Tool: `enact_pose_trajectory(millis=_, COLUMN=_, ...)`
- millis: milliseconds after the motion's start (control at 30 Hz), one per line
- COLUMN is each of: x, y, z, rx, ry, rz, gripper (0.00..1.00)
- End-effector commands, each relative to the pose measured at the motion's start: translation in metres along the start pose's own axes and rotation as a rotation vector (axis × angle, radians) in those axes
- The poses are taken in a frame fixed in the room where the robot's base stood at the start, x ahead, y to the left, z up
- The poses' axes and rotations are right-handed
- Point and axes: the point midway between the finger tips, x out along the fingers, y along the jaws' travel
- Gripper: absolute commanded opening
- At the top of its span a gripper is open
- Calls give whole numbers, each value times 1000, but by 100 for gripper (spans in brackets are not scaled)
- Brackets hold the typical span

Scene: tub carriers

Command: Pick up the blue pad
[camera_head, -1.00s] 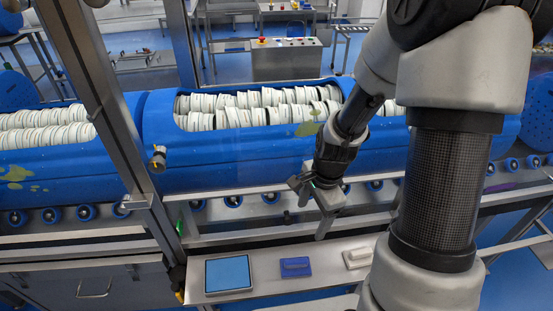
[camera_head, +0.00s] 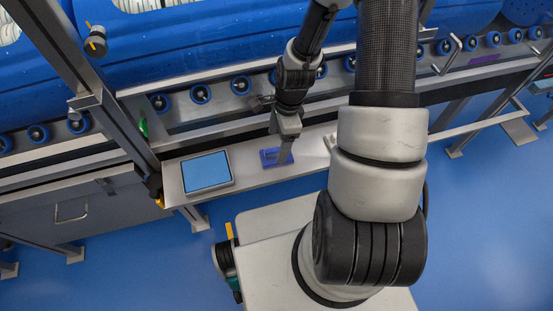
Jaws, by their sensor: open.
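The blue pad (camera_head: 268,157), a small dark blue block with a raised grip, lies on the narrow light shelf (camera_head: 245,167). My gripper (camera_head: 284,150) is open, pointing down over the right part of the pad and hiding some of it. From this angle I cannot tell whether the fingers touch the pad or are around its grip.
A tablet-like panel with a light blue face (camera_head: 206,172) lies on the shelf left of the pad. A white block (camera_head: 329,142) is partly hidden to the right. A metal post (camera_head: 105,100) stands at left; a rollered rail (camera_head: 200,94) runs behind.

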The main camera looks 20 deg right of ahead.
Motion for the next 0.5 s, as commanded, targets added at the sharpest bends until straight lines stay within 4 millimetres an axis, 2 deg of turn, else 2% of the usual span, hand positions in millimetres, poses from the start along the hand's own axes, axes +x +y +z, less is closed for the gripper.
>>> enact_pose_trajectory(millis=133, x=13, y=0, z=-1, rx=1, ry=-1, rz=0, gripper=73)
enact_pose_trajectory(millis=333, x=46, y=-1, z=-5, rx=-1, ry=-1, rz=0, gripper=73)
enact_pose_trajectory(millis=500, x=55, y=-1, z=-4, rx=0, ry=0, rz=0, gripper=73)
